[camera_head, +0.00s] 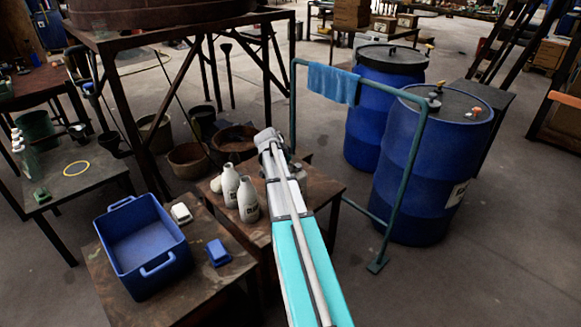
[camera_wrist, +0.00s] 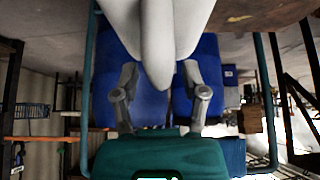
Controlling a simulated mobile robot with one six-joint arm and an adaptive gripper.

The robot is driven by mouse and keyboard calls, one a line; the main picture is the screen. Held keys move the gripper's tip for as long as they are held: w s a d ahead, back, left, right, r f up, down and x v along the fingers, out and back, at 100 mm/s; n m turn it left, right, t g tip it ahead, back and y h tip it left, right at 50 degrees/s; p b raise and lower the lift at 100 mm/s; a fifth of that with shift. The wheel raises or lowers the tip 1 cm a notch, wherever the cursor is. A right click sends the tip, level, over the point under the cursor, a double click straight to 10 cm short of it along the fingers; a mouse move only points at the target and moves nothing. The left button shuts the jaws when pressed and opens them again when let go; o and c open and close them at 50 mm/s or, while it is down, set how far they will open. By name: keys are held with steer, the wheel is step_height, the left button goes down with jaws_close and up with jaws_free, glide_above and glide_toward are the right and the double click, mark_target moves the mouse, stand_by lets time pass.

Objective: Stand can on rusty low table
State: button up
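Two pale conical bottles (camera_head: 248,202) with dark labels stand upright on a rust-brown low table (camera_head: 322,190). I cannot make out a can for certain. My arm reaches over this table in the head view and hides my gripper's fingers. In the upside-down wrist view, my gripper (camera_wrist: 160,72) has its two grey fingers spread apart. Nothing is clearly clamped between them. A large pale grey tapered shape (camera_wrist: 157,45) hangs from the top edge and overlaps the gap; its distance is unclear. A dark green body (camera_wrist: 165,155) fills the bottom middle.
A blue bin (camera_head: 143,245), a small blue item (camera_head: 217,252) and a white item (camera_head: 181,213) sit on the nearer brown table (camera_head: 190,298). A green rail (camera_head: 408,165) with a blue towel (camera_head: 333,83) stands before blue barrels (camera_head: 425,170). Floor at lower right is clear.

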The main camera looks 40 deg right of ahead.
steer(key=shift+r, duration=0.15)
steer(key=p+v, duration=0.3)
steer(key=shift+r, duration=0.1)
steer(key=p+v, duration=0.7)
steer(key=v, duration=0.1)
steer(key=shift+a+r, duration=0.25)
steer(key=shift+r, duration=0.05)
stand_by(0.3)
steer(key=shift+a, duration=0.1)
stand_by(0.7)
steer(key=s+a+f+n+y, duration=0.1)
steer(key=s+a+n, duration=0.4)
steer(key=a, duration=0.7)
steer(key=s+a+f+n+y, duration=0.1)
steer(key=s+a+n+y, duration=0.2)
steer(key=a, duration=0.9)
steer(key=s+a+f+n+y, duration=0.1)
steer(key=s+a+n+y, duration=0.1)
steer(key=s+a+n, duration=0.5)
steer(key=a+n, duration=0.2)
steer(key=a, duration=0.3)
steer(key=shift+s+g+y, duration=0.3)
steer(key=shift+r+p, duration=0.15)
steer(key=shift+p, duration=0.15)
